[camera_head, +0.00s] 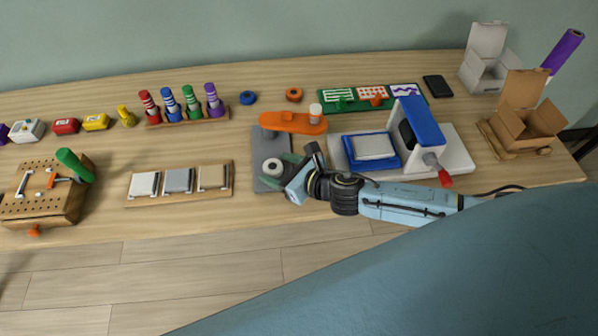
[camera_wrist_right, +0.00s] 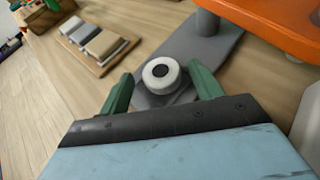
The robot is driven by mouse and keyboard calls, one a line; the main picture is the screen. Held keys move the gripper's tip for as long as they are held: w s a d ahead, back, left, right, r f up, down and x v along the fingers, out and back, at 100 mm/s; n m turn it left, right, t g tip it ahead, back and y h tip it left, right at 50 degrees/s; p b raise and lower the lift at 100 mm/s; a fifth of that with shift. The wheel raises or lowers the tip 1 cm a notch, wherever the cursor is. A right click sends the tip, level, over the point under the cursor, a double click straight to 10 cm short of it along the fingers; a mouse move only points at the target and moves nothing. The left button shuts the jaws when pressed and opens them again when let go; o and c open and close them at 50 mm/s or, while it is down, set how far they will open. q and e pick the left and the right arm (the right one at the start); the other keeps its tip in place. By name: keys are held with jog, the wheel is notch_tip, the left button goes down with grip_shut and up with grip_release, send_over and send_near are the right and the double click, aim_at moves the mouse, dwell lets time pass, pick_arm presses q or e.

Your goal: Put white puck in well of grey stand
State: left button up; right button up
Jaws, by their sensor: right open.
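The white puck (camera_head: 272,166) is a short round piece with a dark centre. It is at the near part of the grey stand (camera_head: 268,143), whose orange arm (camera_head: 292,122) reaches to the right at the back. In the right wrist view the puck (camera_wrist_right: 161,75) shows whole above the grey plate (camera_wrist_right: 215,51). I cannot tell whether it sits down in the well, which is hidden. My right gripper (camera_head: 279,171) is open, its green fingers spread on either side of the puck (camera_wrist_right: 162,90), with visible gaps. My left gripper is not in view.
A blue and white press (camera_head: 425,125) with a red handle stands close right of the stand. A wooden rack with several blocks (camera_head: 180,180) lies to the left. Small blue and orange rings (camera_head: 294,95) lie behind. Bare table lies between rack and stand.

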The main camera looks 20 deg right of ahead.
jog(key=v, duration=1)
jog(key=shift+s+d+r+p, duration=0.2)
jog(key=shift+s+p, duration=0.1)
jog(key=shift+p, duration=0.1)
